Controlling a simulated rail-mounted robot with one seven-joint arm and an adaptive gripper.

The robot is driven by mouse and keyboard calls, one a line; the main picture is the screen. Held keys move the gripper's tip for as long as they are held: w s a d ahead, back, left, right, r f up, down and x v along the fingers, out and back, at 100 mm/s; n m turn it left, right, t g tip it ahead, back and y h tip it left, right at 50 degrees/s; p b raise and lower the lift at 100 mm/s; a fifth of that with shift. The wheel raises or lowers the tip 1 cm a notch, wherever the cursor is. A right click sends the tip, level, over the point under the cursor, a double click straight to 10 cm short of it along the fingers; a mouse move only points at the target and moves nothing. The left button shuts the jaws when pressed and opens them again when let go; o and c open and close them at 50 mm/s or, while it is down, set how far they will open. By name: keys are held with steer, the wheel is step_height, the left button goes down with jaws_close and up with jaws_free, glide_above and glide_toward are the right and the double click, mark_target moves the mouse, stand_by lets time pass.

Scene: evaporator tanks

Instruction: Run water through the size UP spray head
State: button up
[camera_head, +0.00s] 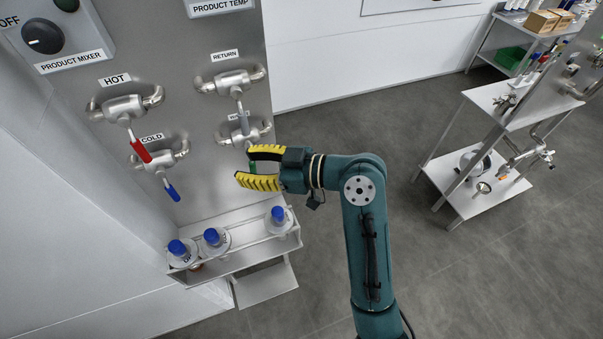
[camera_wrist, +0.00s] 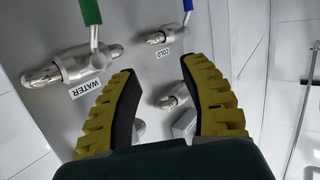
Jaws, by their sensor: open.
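My gripper (camera_head: 246,167) is open and empty in front of the steel panel, with its yellow fingers beside the lower right valve. It partly hides that valve's green handle in the head view. In the wrist view my open gripper (camera_wrist: 158,75) faces the panel. The water valve (camera_wrist: 75,66), with its green handle (camera_wrist: 90,10) and WATER label, is beyond the left finger, apart from it. The cold valve (camera_wrist: 162,35) has a blue handle and stands beyond the right finger. I cannot make out a spray head marked UP.
The hot valve (camera_head: 124,108) has a red handle and the return valve (camera_head: 230,83) a grey one. Blue-capped bottles (camera_head: 213,240) stand in a rack below the panel. A cart (camera_head: 500,105) with steel fittings stands at right. Open floor lies between.

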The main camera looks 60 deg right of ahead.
mark_target(253, 168)
steer(key=s+d+f+t+y+b, duration=0.1)
steer(key=s+d+f+t+b, duration=0.15)
steer(key=s+d+f, duration=0.75)
steer(key=shift+m, duration=0.3)
steer(key=x, duration=0.5)
steer(key=r+x, duration=0.1)
steer(key=x, duration=0.4)
steer(key=a+x, duration=0.1)
steer(key=x, duration=0.4)
steer(key=shift+s+a+r+p, duration=0.1)
steer(key=shift+a+r+p, duration=0.05)
steer(key=shift+r+p, duration=0.15)
steer(key=shift+c, duration=0.3)
jaws_close()
